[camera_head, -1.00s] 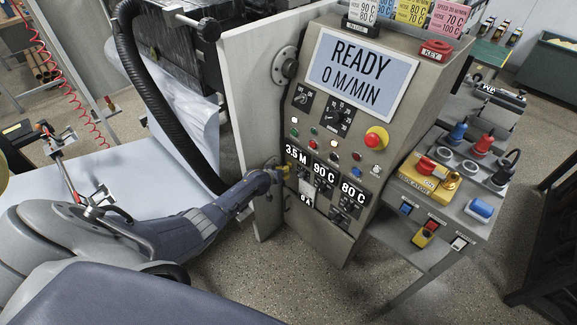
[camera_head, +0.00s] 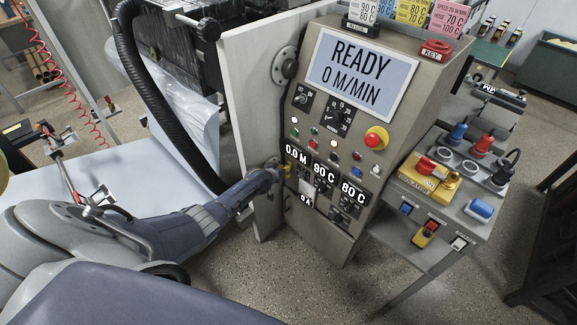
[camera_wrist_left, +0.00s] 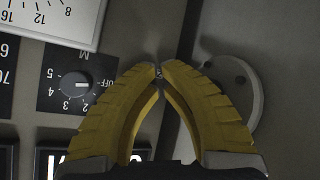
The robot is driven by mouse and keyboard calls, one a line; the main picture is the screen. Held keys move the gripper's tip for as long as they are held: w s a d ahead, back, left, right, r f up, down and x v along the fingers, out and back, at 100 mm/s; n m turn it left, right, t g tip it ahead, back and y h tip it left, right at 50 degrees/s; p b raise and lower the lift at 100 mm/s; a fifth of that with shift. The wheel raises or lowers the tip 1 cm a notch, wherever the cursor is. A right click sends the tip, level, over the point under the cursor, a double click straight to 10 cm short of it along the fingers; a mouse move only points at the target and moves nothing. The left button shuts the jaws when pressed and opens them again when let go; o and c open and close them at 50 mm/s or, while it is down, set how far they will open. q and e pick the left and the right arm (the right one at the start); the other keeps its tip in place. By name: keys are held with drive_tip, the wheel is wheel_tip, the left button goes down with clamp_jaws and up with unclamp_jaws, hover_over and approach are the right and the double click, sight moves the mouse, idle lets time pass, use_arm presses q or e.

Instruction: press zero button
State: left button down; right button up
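The control panel (camera_head: 345,150) stands upright in the middle of the head view. Its meter display (camera_head: 296,153) reads 0.0 M, beside two temperature displays reading 90 C and 80 C. My left gripper (camera_head: 286,170) is at the panel's left edge, just below the meter display. In the left wrist view, its yellow fingers (camera_wrist_left: 159,67) are shut with the tips together and nothing large between them. They point along the panel face beside a numbered knob (camera_wrist_left: 76,86). The zero button cannot be told apart; the gripper may hide it. My right gripper is not in view.
The screen (camera_head: 360,73) reads READY 0 M/MIN. A red stop button (camera_head: 376,137) and small coloured buttons sit above the displays. A side console (camera_head: 445,195) with cable plugs stands to the right. A black hose (camera_head: 165,110) hangs at left behind my arm.

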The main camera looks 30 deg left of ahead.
use_arm(q)
drive_tip(key=shift+s+a, duration=0.25)
drive_tip(key=shift+s, duration=0.5)
drive_tip(key=shift+s+a, duration=0.2)
drive_tip(key=shift+s, duration=0.6)
drive_tip(key=shift+s+a, duration=0.25)
drive_tip(key=shift+s, duration=0.6)
drive_tip(key=shift+s+a, duration=0.2)
drive_tip(key=shift+s, duration=0.6)
